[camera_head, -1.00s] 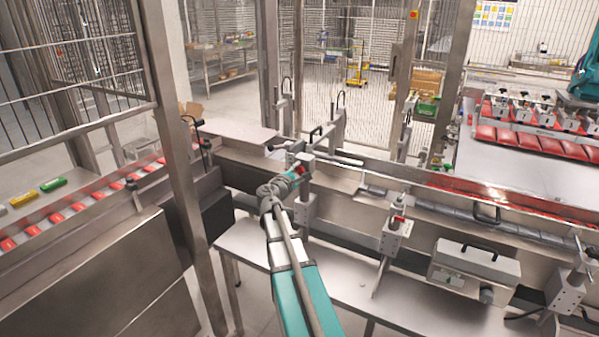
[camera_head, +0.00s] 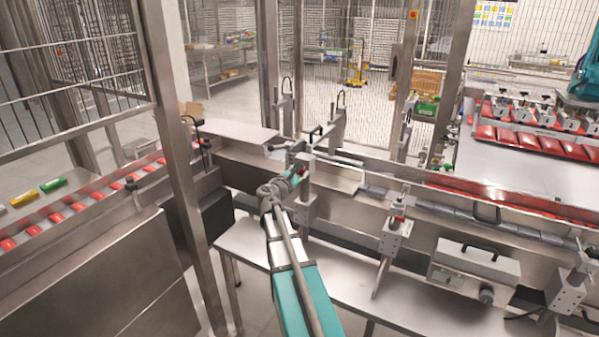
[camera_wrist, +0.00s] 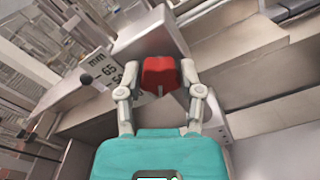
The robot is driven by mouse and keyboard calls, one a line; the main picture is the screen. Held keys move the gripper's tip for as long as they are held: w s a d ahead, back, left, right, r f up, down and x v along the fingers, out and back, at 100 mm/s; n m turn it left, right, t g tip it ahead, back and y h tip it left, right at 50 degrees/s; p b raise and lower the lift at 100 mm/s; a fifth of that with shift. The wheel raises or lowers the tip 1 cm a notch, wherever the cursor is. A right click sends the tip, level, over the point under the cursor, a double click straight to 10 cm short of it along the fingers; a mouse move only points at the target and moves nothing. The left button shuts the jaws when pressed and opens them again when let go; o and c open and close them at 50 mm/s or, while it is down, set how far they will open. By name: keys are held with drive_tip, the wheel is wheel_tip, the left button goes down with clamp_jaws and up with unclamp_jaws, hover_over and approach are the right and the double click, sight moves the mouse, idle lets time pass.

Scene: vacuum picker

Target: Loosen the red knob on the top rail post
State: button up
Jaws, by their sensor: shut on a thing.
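The red knob (camera_wrist: 160,75) sits between the two fingers of my gripper (camera_wrist: 159,84) in the wrist view, with a finger at each side. My gripper is shut on it. The knob is against the grey metal post (camera_wrist: 150,38), which carries a white scale plate marked "mm" and "65" (camera_wrist: 101,69). In the head view my arm reaches forward to the post (camera_head: 305,185) beside the rail, and my gripper (camera_head: 295,172) is small there. The knob is mostly hidden by my gripper in that view.
Another post with a red knob (camera_head: 397,217) stands to the right. A grey box with a black handle (camera_head: 475,265) is farther right. The long rail (camera_head: 430,180) runs behind the posts. A tall steel frame post (camera_head: 180,150) stands left of my arm.

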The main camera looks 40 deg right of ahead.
drive_tip(key=shift+w, duration=0.1)
drive_tip(key=o, duration=1.1)
drive_tip(key=shift+o, duration=0.2)
drive_tip(key=shift+a, duration=0.1)
drive_tip(key=v, duration=1.2)
drive_tip(key=shift+f, duration=0.1)
